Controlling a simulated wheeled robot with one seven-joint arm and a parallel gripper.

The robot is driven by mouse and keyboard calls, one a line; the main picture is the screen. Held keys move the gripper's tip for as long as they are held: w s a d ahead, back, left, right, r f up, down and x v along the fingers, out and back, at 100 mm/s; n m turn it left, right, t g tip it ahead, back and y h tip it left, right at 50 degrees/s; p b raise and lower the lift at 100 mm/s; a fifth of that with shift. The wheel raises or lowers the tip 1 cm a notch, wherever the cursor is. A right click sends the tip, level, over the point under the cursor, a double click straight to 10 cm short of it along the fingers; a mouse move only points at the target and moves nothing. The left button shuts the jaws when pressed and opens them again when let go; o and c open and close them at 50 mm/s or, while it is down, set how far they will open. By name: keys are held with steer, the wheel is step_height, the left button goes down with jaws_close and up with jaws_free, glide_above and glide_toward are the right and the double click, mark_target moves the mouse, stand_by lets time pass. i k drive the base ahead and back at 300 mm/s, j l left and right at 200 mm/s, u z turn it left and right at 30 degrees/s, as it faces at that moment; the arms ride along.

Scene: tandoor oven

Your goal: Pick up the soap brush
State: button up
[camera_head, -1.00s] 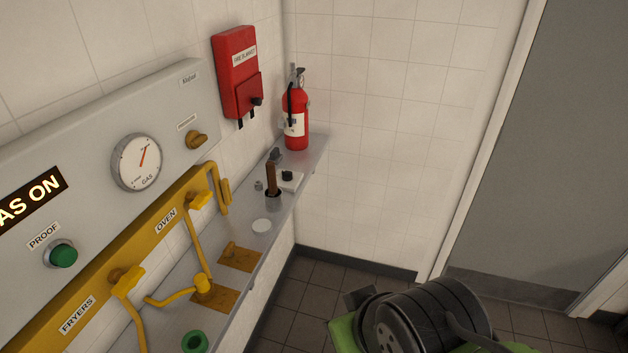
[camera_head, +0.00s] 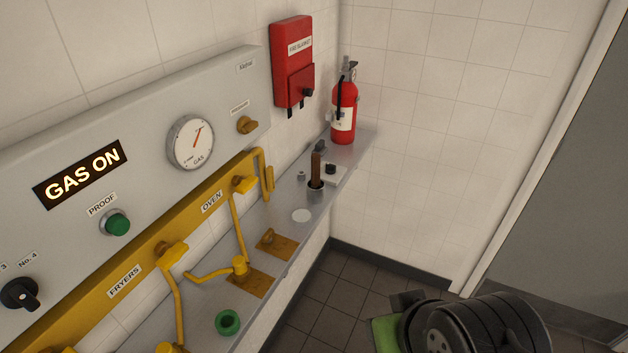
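On the narrow metal shelf (camera_head: 355,150) along the wall, a brown upright handle (camera_head: 316,168) stands in a small dark cup (camera_head: 315,190). It may be the soap brush; its lower end is hidden, so I cannot tell for sure. Nothing touches it. My gripper is not in view; only a dark rounded part with green, probably of my own arm, shows at the lower right.
Tiled floor (camera_head: 350,300) shows below.

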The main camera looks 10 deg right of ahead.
mark_target(315, 158)
steer(key=i+l+u, duration=0.15)
steer(key=u, duration=0.3)
steer(key=i+l+u, duration=0.25)
steer(key=u, duration=0.2)
steer(key=i+l+u, duration=0.4)
steer(key=l+u, duration=0.25)
steer(key=u, duration=0.2)
steer(key=i+l+u, duration=0.1)
steer(key=l+u, duration=0.35)
